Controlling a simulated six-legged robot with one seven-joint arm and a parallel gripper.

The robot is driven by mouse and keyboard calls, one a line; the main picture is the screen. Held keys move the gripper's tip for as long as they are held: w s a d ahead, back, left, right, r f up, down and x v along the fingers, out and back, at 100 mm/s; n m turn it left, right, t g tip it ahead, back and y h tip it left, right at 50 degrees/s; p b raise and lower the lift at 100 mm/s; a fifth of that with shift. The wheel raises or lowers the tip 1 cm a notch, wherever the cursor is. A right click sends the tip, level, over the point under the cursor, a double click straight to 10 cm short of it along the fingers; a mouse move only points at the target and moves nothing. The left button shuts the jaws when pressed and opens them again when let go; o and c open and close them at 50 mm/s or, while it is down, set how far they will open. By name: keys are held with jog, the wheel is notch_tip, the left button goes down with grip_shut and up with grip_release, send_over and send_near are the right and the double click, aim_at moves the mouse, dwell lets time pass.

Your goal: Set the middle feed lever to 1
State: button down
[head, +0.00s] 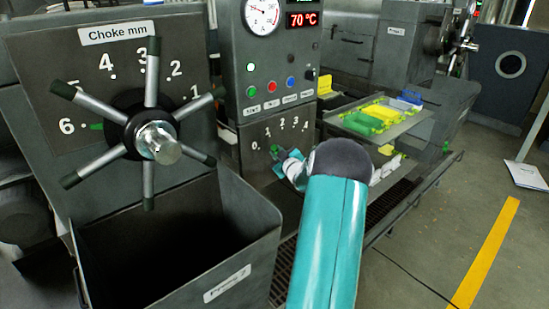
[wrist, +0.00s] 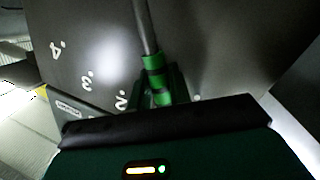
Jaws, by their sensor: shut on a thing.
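The feed lever's metal rod (wrist: 143,25) runs down from the top in the wrist view, with green bands (wrist: 153,62) on it. My gripper (wrist: 162,88) is shut on the lever at the green part. In the wrist view the panel marks 4, 3 and 2 show left of the lever; the lower marks are mostly hidden. In the head view my gripper (head: 280,153) is at the grey feed panel (head: 262,165), whose marks run from 0 at left to 4 at right. The lever's pointing end is largely hidden there, so its exact setting cannot be told.
A spoked choke wheel (head: 155,140) stands at the left above an open dark bin (head: 240,265). A control box with a gauge (head: 262,15) and buttons (head: 271,87) is above the feed panel. A tray with yellow and green blocks (head: 378,115) lies to the right.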

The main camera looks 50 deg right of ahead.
jog(key=shift+s+d+r+m+y, duration=0.15)
jog(key=shift+d+r+m+y, duration=0.2)
jog(key=shift+d+m, duration=0.45)
jog(key=c, duration=1.3)
grip_release()
jog(key=v, duration=1.4)
jog(key=shift+a+r, duration=0.15)
jog(key=shift+r, duration=0.05)
